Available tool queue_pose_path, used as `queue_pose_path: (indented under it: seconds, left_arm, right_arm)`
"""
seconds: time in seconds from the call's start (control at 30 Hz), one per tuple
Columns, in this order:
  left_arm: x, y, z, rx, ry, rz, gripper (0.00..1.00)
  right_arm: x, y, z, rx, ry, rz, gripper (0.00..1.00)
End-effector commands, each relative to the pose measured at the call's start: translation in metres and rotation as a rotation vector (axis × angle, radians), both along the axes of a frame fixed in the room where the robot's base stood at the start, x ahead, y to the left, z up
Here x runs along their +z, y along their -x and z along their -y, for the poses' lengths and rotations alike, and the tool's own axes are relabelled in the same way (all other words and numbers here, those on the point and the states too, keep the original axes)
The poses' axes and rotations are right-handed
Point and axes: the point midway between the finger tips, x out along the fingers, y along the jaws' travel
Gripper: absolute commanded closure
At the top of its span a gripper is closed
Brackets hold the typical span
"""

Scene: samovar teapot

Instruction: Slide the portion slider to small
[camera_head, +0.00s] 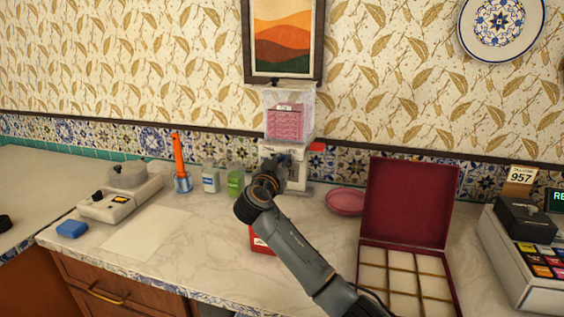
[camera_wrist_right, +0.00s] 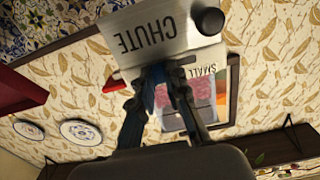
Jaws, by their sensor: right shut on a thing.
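The white dispenser (camera_head: 298,168) stands against the back wall with a clear hopper (camera_head: 287,115) of pink contents on top. In the right wrist view it is upside down: a white block marked CHUTE (camera_wrist_right: 150,36), a black knob (camera_wrist_right: 209,20) and a label reading SMALL (camera_wrist_right: 200,84). A red tab (camera_head: 316,147) shows at the dispenser's right side. My right gripper (camera_head: 268,182) is at the dispenser's front, its fingers (camera_wrist_right: 165,78) closed on a small part there, seemingly the portion slider, which they mostly hide. My left gripper is out of view.
Bottles (camera_head: 210,178), an orange-handled tool in a blue holder (camera_head: 182,183) and a grey scale-like device (camera_head: 125,195) stand left. A pink bowl (camera_head: 345,202), an open red compartment box (camera_head: 409,200) and a cash register (camera_head: 530,260) stand right. A red item lies under my arm.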

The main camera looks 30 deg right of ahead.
Motion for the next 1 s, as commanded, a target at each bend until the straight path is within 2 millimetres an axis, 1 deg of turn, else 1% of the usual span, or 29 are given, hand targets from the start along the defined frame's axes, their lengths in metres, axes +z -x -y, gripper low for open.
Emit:
queue_pose_path:
  seconds: [0.13, 0.3, 0.4, 0.73, 0.77, 0.8, 0.87, 1.0]
  left_arm:
    - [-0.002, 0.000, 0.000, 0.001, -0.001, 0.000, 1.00]
    - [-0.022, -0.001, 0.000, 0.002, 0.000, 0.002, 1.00]
    - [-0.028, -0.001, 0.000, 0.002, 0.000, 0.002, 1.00]
    - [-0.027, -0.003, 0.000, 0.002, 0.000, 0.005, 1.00]
    - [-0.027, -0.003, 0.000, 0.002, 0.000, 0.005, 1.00]
    - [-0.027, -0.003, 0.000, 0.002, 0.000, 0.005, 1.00]
    - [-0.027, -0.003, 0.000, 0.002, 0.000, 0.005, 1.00]
    - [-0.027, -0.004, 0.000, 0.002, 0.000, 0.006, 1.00]
  right_arm:
    - [-0.002, -0.001, -0.001, 0.000, -0.001, 0.000, 1.00]
    - [-0.005, -0.016, -0.014, 0.000, -0.005, 0.003, 1.00]
    - [-0.004, -0.024, -0.020, 0.001, -0.003, 0.002, 1.00]
    - [0.001, -0.027, -0.023, 0.004, 0.000, 0.001, 1.00]
    - [0.001, -0.027, -0.023, 0.004, 0.000, 0.001, 0.82]
    - [0.001, -0.027, -0.023, 0.004, 0.000, 0.001, 0.74]
    - [0.001, -0.027, -0.023, 0.004, 0.000, 0.001, 0.62]
    - [0.000, -0.026, -0.023, 0.003, 0.000, 0.001, 0.62]
